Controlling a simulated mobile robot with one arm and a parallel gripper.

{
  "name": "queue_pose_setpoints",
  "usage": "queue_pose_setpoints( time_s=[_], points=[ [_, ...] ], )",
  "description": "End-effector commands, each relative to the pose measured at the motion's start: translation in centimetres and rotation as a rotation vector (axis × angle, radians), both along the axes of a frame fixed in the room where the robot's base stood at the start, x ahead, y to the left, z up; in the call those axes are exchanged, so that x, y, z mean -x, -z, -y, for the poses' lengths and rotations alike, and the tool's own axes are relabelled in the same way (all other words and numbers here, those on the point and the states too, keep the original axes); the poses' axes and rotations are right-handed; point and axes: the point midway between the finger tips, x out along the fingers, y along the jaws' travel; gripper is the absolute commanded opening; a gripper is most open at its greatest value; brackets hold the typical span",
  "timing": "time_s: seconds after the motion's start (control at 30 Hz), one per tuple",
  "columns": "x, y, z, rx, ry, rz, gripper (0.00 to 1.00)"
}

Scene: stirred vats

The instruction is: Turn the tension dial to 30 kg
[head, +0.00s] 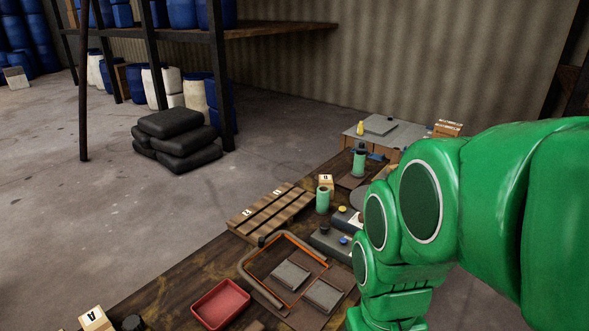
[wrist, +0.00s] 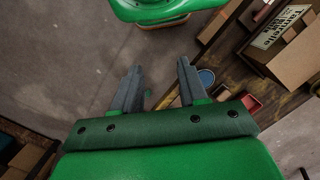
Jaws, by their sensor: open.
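No dial marked for tension or with a readable kg scale can be made out. A low grey box (head: 330,241) on the bench carries a dark knob (head: 325,229) and a blue knob (head: 344,240). Behind it, a dark and pale device (head: 347,220) has a yellow knob (head: 342,209); my arm partly hides it. I cannot tell whether any of these is the dial. My gripper (wrist: 160,66) shows in the wrist view with two grey fingers apart and nothing between them, above the floor beside the bench. In the head view my green arm hides the gripper.
The long wooden bench (head: 170,282) holds a red tray (head: 220,303), an orange-edged frame with grey plates (head: 291,274), a slatted pallet (head: 272,212) and green cylinders (head: 323,200). The wrist view shows a cardboard box (wrist: 290,60) at right. Black sacks (head: 175,140) lie on open floor.

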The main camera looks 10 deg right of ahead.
Motion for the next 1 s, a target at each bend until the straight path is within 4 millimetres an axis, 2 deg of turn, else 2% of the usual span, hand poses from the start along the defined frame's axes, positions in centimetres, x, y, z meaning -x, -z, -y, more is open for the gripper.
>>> queue_pose_setpoints(
  time_s=[0.03, 0.13, 0.27, 0.63, 1.0],
  points=[
    [0.0, 0.0, 0.0, 0.000, 0.000, 0.000, 0.49],
    [-0.3, 0.0, 0.0, 0.000, -0.001, -0.001, 0.64],
    [-2.0, -0.2, 0.2, -0.003, -0.008, 0.002, 0.65],
    [-10.6, -0.7, 1.5, -0.012, -0.047, 0.026, 0.65],
    [-19.4, 0.4, 3.6, -0.020, -0.088, 0.053, 0.65]
  ],
)
